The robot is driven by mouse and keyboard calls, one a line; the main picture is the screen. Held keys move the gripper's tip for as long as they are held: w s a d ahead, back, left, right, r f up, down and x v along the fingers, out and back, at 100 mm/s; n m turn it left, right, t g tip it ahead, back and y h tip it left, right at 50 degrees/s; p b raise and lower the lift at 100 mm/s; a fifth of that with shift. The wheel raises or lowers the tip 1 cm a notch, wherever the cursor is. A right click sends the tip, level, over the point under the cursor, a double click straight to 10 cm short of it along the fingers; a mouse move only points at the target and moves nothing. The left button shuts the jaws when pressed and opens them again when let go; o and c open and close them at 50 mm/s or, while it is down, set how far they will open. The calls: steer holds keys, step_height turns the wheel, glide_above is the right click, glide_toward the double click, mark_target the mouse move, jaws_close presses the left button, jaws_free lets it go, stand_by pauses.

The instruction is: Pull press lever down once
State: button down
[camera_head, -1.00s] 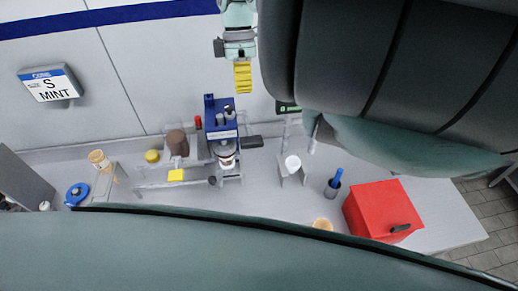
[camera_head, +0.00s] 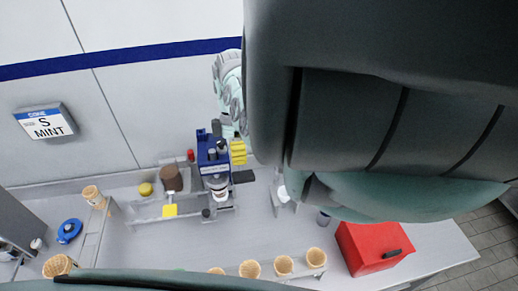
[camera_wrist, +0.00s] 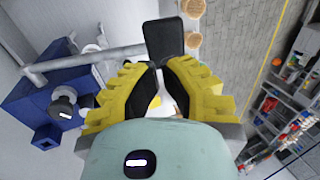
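The press (camera_head: 210,151) is a blue machine on the counter in the head view, and its blue body also shows at the left of the wrist view (camera_wrist: 45,100). Its lever is a grey bar ending in a flat black paddle (camera_head: 243,177), which sticks out to the right. In the wrist view the paddle (camera_wrist: 163,40) lies just beyond my fingertips. My gripper (camera_head: 238,152) has yellow ribbed fingers and is beside the press, above the paddle. In the wrist view my gripper (camera_wrist: 166,80) shows a narrow gap between its fingers, with nothing held. Contact with the paddle cannot be told.
A red box (camera_head: 368,248) stands at the right of the counter. Several waffle cones (camera_head: 284,265) stand along the front. A brown cup (camera_head: 171,178), a yellow-lidded container (camera_head: 146,189) and a blue lid (camera_head: 69,231) are to the left. My arm hides much of the right.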

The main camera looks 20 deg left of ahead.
mark_target(240, 173)
steer(key=shift+p+x, duration=0.75)
steer(key=shift+x, duration=0.9)
